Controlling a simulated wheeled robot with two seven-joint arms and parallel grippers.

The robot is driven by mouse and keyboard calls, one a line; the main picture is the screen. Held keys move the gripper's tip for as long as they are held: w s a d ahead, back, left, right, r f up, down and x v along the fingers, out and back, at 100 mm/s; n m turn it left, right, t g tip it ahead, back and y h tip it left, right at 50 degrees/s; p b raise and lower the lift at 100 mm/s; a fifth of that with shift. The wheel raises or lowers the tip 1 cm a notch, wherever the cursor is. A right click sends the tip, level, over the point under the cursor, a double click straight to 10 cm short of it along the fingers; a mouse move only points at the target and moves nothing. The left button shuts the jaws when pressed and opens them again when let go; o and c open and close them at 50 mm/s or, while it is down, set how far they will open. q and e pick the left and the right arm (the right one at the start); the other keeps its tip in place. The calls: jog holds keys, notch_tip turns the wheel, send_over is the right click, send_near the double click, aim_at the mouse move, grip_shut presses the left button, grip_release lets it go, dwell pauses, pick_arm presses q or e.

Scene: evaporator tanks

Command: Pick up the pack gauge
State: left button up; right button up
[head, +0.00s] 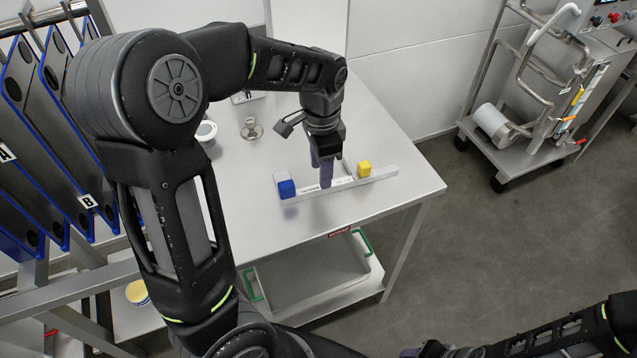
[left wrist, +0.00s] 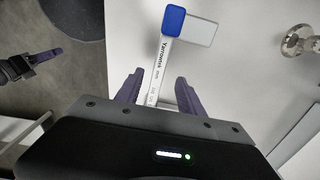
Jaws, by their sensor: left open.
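The pack gauge (head: 300,194) is a pale bar with printed markings, a blue block (head: 287,188) at its left end and a yellow block (head: 364,168) towards its right. It lies on the steel table near the front edge. My left gripper (head: 326,172) points down over its middle and hides part of it. In the left wrist view, the gauge (left wrist: 165,52) runs between the open purple fingers of my left gripper (left wrist: 158,92); I cannot tell whether they touch it. My right gripper (head: 430,350) shows only partly at the bottom edge; its opening is unclear.
The steel table (head: 400,205) is mostly clear around the gauge. A small metal fitting (head: 252,129) and a white cup (head: 206,131) stand farther back. A grey tray with green handles (head: 310,275) sits on the shelf below. A wheeled pipe unit (head: 500,130) stands at the right.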

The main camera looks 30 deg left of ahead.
pick_arm(q)
notch_tip(320, 180, down, 5)
jog(key=shift+s+f+p, duration=0.1)
jog(key=shift+s+p, duration=0.05)
jog(key=shift+p, duration=0.4)
jog(key=shift+c, duration=0.4)
grip_shut()
dwell(1.1)
